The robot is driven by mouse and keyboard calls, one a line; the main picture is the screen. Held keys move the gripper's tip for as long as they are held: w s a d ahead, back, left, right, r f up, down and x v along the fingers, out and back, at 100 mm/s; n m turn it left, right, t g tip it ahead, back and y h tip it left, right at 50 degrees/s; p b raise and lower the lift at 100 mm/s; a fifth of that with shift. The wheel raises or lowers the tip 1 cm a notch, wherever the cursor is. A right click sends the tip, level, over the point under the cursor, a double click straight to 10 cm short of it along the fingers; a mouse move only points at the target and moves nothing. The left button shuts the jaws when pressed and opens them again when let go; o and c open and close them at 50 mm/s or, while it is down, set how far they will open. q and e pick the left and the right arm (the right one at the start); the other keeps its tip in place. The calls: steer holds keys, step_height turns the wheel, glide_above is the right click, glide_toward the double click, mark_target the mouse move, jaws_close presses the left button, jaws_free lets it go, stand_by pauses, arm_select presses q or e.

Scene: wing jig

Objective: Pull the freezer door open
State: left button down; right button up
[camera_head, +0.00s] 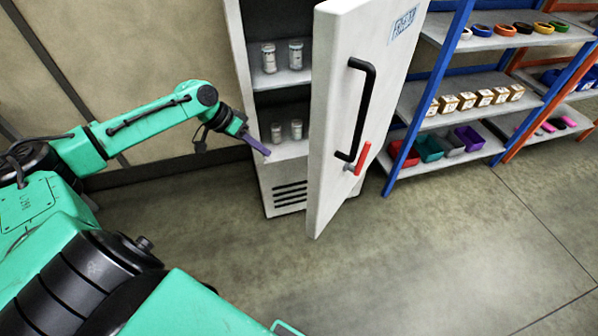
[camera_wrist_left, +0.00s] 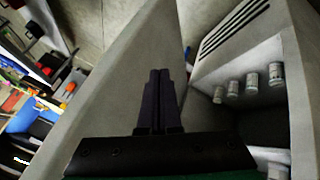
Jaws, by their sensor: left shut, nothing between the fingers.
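The freezer door (camera_head: 335,130) stands partly open in the head view, swung out to the right. It has a black handle (camera_head: 367,110) and a red lever (camera_head: 362,158) on its outer face. The freezer cabinet (camera_head: 239,60) is open on the left with jars on its shelves. My left gripper (camera_head: 267,153) is shut and empty, in front of the opening and left of the door. In the left wrist view, the shut fingers (camera_wrist_left: 159,88) point past the door (camera_wrist_left: 115,85), with the cabinet interior to the right. My right gripper does not show.
A blue-framed shelf (camera_head: 440,85) stands right of the freezer with rings, small boxes and coloured bins. An orange-framed shelf (camera_head: 545,95) is farther right. The floor (camera_head: 420,250) in front is clear. Jars (camera_head: 268,57) stand inside the freezer.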

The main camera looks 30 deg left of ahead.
arm_select(q)
steer(key=w+d+f+p, duration=0.1)
steer(key=d+f+p, duration=0.1)
steer(key=d+f, duration=0.5)
steer(key=d, duration=0.3)
steer(key=shift+w+d, duration=0.15)
steer(key=shift+w, duration=0.25)
